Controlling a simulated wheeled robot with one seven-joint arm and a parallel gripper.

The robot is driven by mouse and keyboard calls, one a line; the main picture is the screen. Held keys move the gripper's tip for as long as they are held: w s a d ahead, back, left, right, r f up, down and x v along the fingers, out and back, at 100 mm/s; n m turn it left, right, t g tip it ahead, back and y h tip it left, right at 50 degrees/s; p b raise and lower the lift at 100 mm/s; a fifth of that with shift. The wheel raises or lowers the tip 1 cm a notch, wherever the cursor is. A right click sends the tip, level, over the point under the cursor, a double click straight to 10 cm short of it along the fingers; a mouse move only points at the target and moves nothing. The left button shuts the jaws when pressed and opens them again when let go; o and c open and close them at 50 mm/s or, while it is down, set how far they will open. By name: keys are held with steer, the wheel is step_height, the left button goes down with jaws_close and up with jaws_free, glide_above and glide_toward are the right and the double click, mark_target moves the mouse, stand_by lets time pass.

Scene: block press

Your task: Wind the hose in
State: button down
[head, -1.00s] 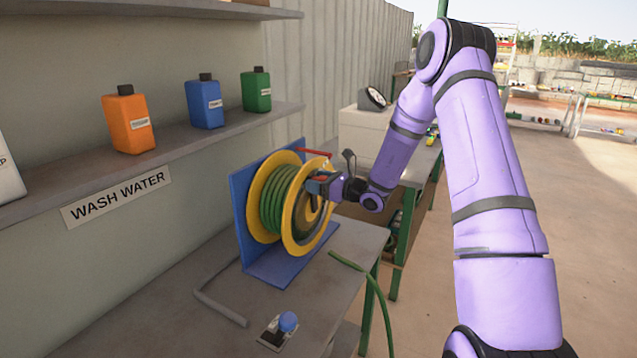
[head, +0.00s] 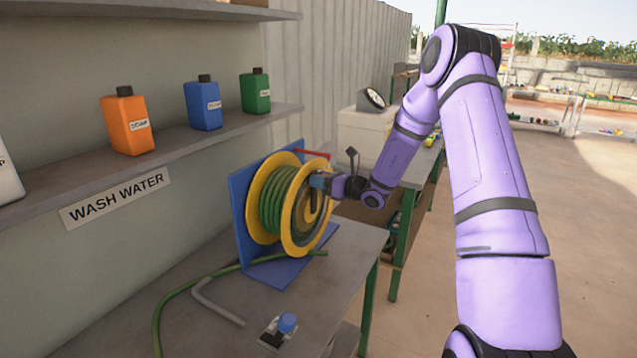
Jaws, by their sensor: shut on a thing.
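The hose reel has a yellow-rimmed drum (head: 299,237) on a blue stand (head: 240,207) on the grey bench. Several turns of green hose (head: 272,206) lie on the drum. A loose length of green hose (head: 190,285) crosses the bench top past the foot of the stand and curves down at the front left. My gripper (head: 319,183) is at the right face of the drum, near its upper right rim, shut on the reel's crank handle. The handle is mostly hidden by the jaws. A red lever (head: 313,154) sits at the top of the stand.
A shelf (head: 150,168) above holds orange, blue and green bottles. A second bench stands behind my arm.

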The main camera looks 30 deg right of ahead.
steer(key=shift+d, duration=0.15)
steer(key=c, duration=0.7)
jaws_free()
steer(key=shift+o, duration=0.2)
steer(key=v, duration=1)
steer(key=shift+s+d, duration=0.2)
steer(key=shift+s, duration=0.15)
